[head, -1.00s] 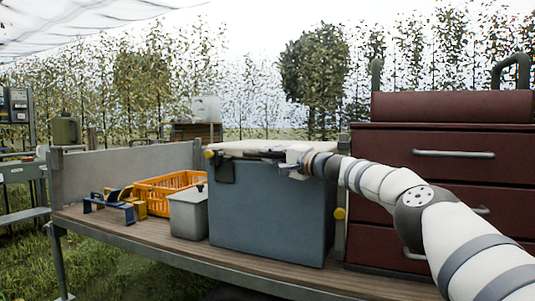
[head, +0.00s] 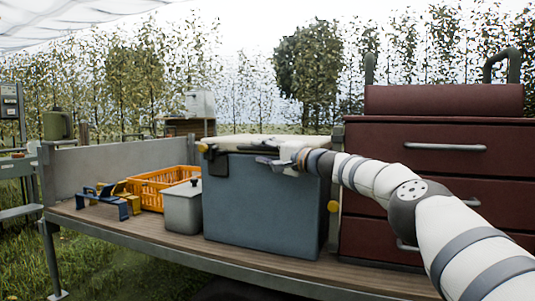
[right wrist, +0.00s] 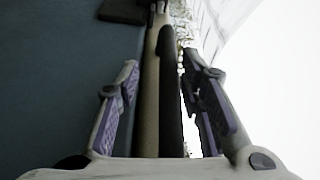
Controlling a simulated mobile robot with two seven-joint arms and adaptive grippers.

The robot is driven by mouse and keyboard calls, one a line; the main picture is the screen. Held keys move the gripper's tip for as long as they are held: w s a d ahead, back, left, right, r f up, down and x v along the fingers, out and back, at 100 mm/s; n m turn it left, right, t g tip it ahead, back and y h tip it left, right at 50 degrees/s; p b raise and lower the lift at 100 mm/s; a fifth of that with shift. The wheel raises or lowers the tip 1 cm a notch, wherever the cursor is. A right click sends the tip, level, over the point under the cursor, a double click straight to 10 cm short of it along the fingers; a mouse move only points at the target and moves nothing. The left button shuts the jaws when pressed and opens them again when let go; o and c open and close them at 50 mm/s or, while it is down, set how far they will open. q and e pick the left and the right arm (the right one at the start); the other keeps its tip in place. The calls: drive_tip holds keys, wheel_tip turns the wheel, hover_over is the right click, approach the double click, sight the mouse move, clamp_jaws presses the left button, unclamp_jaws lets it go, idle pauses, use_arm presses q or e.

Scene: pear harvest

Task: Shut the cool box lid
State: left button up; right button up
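The cool box (head: 262,205) stands on the trailer bed, with a blue-grey body and a cream-white lid (head: 285,141). The lid lies low and nearly flat over the body; I cannot tell whether it is fully shut. A dark handle (head: 255,147) runs along its front edge. My right gripper (head: 270,163) is at the front top edge, towards the box's right side. In the right wrist view the fingers of my right gripper (right wrist: 163,92) are apart, with the beige edge and dark bar in line with the gap. Contact is unclear. My left gripper is out of view.
A grey lidded bin (head: 182,208), an orange crate (head: 150,190) and blue and yellow tools (head: 105,197) sit left of the box. A dark red drawer cabinet (head: 440,163) stands close on the right. A low grey side wall (head: 95,170) bounds the bed.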

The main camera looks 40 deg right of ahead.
drive_tip(key=shift+s+d, duration=0.2)
drive_tip(key=shift+s, duration=0.2)
drive_tip(key=s, duration=0.6)
drive_tip(key=shift+s+f, duration=0.2)
drive_tip(key=shift+f, duration=0.05)
